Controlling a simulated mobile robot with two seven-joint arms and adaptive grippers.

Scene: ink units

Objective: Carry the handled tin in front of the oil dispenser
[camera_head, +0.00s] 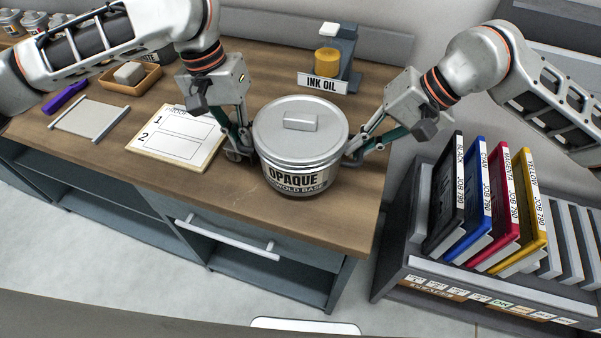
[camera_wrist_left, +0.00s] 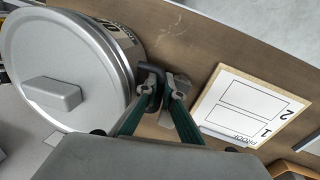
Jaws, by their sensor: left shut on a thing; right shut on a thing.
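The handled tin (camera_head: 298,140) is a round silver can with a lid, a flat lid grip and a label reading OPAQUE. It is upright at the right part of the wooden counter; whether it touches the counter is hard to tell. My left gripper (camera_head: 246,148) is shut on its left handle, and the left wrist view shows the fingers (camera_wrist_left: 160,92) closed there beside the tin (camera_wrist_left: 62,75). My right gripper (camera_head: 356,155) is shut on its right handle. The oil dispenser (camera_head: 335,55), grey with an amber container, stands behind the tin with an INK OIL sign (camera_head: 322,82).
A numbered card on a board (camera_head: 177,138) lies left of the tin and shows in the left wrist view (camera_wrist_left: 248,107). A wooden tray (camera_head: 130,76) and a purple tool (camera_head: 64,98) lie further left. A rack of coloured cartridges (camera_head: 487,205) stands right of the counter (camera_head: 225,195).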

